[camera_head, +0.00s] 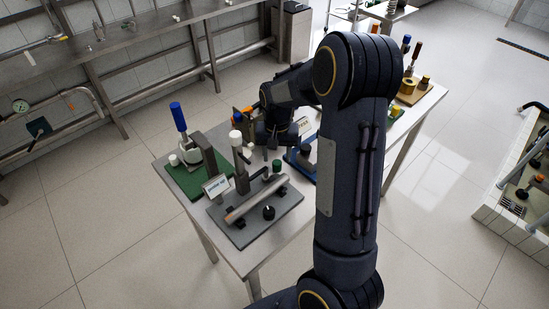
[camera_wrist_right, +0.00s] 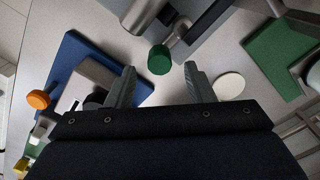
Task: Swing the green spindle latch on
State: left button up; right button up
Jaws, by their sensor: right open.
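A green cylindrical knob (camera_head: 277,165), the green part I take for the spindle latch, shows beside a grey metal bar on a dark grey base plate (camera_head: 240,228). In the right wrist view the green knob (camera_wrist_right: 159,60) lies ahead of the gap between the fingertips, close to the end of a metal cylinder. My right gripper (camera_wrist_right: 161,74) is open and empty, with a finger to each side of the knob's line. In the head view my right gripper (camera_head: 273,145) hangs just behind the knob, partly dark and hard to make out. My left gripper is out of view.
A green plate (camera_head: 188,181) with a blue-handled device stands at left. A blue base (camera_wrist_right: 72,62) with an orange knob (camera_wrist_right: 38,99) lies left in the wrist view. A white disc (camera_wrist_right: 229,86) is near the right finger. My right arm hides part of the table.

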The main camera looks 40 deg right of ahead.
aim_at(272, 171)
jog(key=shift+f, duration=1.2)
jog(key=c, duration=1)
